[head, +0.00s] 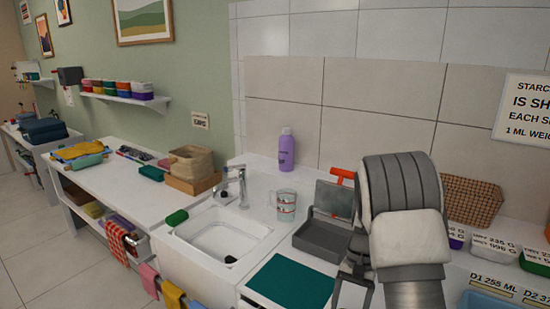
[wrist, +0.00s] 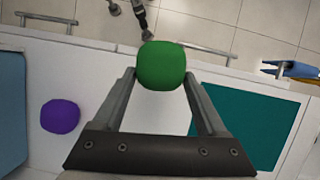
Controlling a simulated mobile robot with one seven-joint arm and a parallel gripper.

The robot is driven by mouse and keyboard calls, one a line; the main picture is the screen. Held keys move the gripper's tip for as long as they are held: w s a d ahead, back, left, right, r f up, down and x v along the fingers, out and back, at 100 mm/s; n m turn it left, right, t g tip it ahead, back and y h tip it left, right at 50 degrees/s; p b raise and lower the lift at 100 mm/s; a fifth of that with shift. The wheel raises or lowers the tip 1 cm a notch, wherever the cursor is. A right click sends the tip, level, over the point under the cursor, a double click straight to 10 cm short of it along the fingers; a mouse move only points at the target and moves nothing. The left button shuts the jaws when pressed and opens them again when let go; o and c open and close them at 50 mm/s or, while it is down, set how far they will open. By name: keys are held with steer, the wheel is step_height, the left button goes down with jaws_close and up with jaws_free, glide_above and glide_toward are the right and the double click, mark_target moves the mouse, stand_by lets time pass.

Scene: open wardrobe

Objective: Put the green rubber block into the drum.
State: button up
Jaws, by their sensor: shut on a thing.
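The green rubber block (wrist: 161,66) is a rounded cube between the fingertips of my gripper (wrist: 160,80) in the wrist view. My gripper is shut on it, with one finger on each side, and holds it out over the front of the worktop and floor. In the head view, the dark fingers of my gripper (head: 356,273) show partly at the lower right, and the block cannot be made out there. I cannot make out a drum in either view.
A purple block (wrist: 60,116) lies on the white worktop, left of my gripper in the wrist view. A teal mat (head: 292,283) lies right of the sink (head: 219,240). A grey tray-like device (head: 325,238) and a clear jug (head: 286,204) stand behind the mat.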

steer(key=a+n, duration=0.1)
steer(key=n, duration=0.1)
steer(key=s+a+n+h, duration=0.1)
steer(key=s+a+f+n+h, duration=0.1)
steer(key=n, duration=0.1)
steer(key=shift+a+n+g, duration=0.3)
steer(key=shift+a, duration=0.05)
steer(key=s+d+r+m+t+y+b, duration=0.2)
steer(key=d+r+m+t, duration=0.15)
steer(key=d+m, duration=0.8)
steer(key=s+d+r+m+t+y+b, duration=0.2)
steer(key=s+d+r+m+t+b, duration=0.15)
steer(key=d+m, duration=0.85)
steer(key=shift+m, duration=0.65)
steer(key=w+a+f, duration=0.2)
steer(key=w+a, duration=0.1)
steer(key=w+a+f, duration=0.2)
steer(key=w+a, duration=0.1)
steer(key=w+a+f, duration=0.3)
steer(key=shift+w, duration=0.1)
steer(key=shift+f+b, duration=0.55)
steer(key=shift+f, duration=1.5)
steer(key=shift+f, duration=0.1)
steer(key=o, duration=1.4)
